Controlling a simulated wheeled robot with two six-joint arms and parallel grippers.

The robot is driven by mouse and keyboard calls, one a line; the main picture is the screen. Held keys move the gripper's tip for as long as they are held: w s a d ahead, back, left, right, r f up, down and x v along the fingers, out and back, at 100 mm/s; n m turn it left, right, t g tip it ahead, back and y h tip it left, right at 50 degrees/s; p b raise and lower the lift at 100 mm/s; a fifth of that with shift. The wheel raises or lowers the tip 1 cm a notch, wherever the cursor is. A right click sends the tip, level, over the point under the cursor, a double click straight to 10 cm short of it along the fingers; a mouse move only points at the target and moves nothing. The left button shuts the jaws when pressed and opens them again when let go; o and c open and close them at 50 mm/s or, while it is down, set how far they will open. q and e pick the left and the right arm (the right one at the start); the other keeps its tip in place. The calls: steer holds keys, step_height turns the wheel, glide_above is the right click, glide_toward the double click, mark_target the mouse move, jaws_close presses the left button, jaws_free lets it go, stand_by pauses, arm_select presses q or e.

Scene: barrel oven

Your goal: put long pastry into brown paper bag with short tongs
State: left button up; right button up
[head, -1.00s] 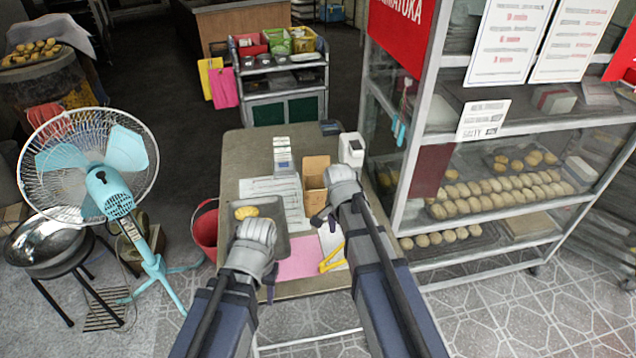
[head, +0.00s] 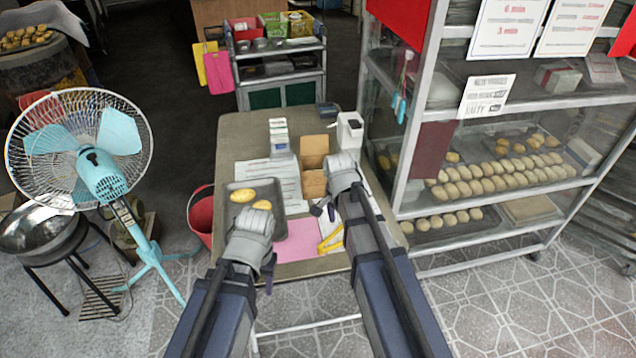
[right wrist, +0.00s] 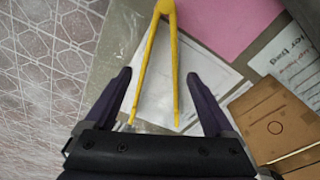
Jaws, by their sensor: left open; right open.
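Two golden pastries (head: 243,195) (head: 262,205) lie on a dark tray (head: 295,229) on the table; which is the long one is hard to tell. The brown paper bag (head: 315,150) stands open right of the tray, and its side shows in the right wrist view (right wrist: 268,112). The yellow short tongs (head: 331,242) lie near the table's front edge. My right gripper (head: 325,210) is open above them; in the right wrist view the tongs (right wrist: 170,45) spread between its fingers (right wrist: 160,85), not gripped. My left gripper (head: 267,275) is open at the tray's front, its hand covering part of the tray.
A pink sheet (head: 300,247) and white papers (head: 268,172) lie on the table. A white device (head: 350,130) and small boxes (head: 279,135) stand behind. A glass pastry rack (head: 400,190) is close on the right. A fan (head: 100,170) and red bucket (head: 200,218) are left.

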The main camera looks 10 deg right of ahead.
mark_target(342, 239)
step_height(342, 239, down, 4)
steer(key=b, duration=0.3)
steer(key=shift+w+d+f, duration=0.1)
steer(key=shift+d+f, duration=0.05)
steer(key=shift+f, duration=0.05)
steer(key=c, duration=0.7)
steer(key=shift+r, duration=0.1)
step_height(342, 239, up, 12)
steer(key=p, duration=1.2)
